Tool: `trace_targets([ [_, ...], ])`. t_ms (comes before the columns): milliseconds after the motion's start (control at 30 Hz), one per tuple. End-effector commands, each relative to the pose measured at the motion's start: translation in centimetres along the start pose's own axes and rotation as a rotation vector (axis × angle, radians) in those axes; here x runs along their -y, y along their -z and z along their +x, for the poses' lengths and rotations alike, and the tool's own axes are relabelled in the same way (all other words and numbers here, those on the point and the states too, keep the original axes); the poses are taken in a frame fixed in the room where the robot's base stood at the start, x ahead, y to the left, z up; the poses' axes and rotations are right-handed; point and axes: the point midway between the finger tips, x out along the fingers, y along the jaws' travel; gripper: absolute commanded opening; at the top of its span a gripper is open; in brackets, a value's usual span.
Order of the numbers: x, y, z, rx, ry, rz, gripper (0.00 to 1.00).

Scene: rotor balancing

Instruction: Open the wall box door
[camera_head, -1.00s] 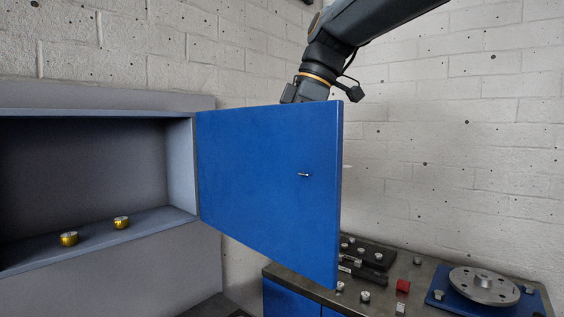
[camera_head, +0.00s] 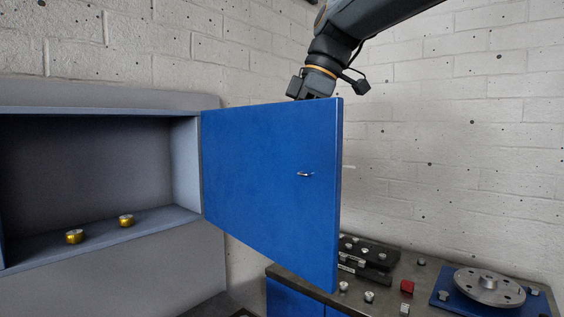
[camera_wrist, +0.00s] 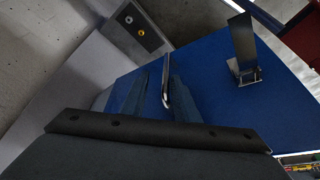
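The blue wall box door (camera_head: 265,195) stands swung wide open from the right side of the grey wall box (camera_head: 185,165). A small silver fitting (camera_head: 304,174) is on the door face in view. My gripper is mostly hidden behind the door's top edge in the head view. In the wrist view its two fingers (camera_wrist: 161,92) are apart over a blue surface. A silver bar (camera_wrist: 166,78) lies between them, close to the right finger, with a gap to the left finger. I cannot tell whether they touch the bar.
Two brass weights (camera_head: 75,237) (camera_head: 126,220) stand on the box floor. A workbench (camera_head: 425,272) at the lower right carries a rotor disc (camera_head: 489,287), a red block (camera_head: 407,287) and several small metal parts. A dark upright bracket (camera_wrist: 243,45) shows in the wrist view.

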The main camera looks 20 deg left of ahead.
Motion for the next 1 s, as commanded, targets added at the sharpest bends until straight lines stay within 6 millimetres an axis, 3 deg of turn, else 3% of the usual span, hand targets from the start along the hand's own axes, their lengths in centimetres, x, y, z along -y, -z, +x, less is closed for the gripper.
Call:
trace_targets([
  [200, -0.2, -0.1, -3.6, -0.001, -0.004, 0.0, 0.28],
  [400, -0.2, 0.1, -6.0, -0.002, -0.002, -0.001, 0.28],
  [1000, -0.1, 0.1, -6.6, -0.001, -0.001, -0.002, 0.28],
])
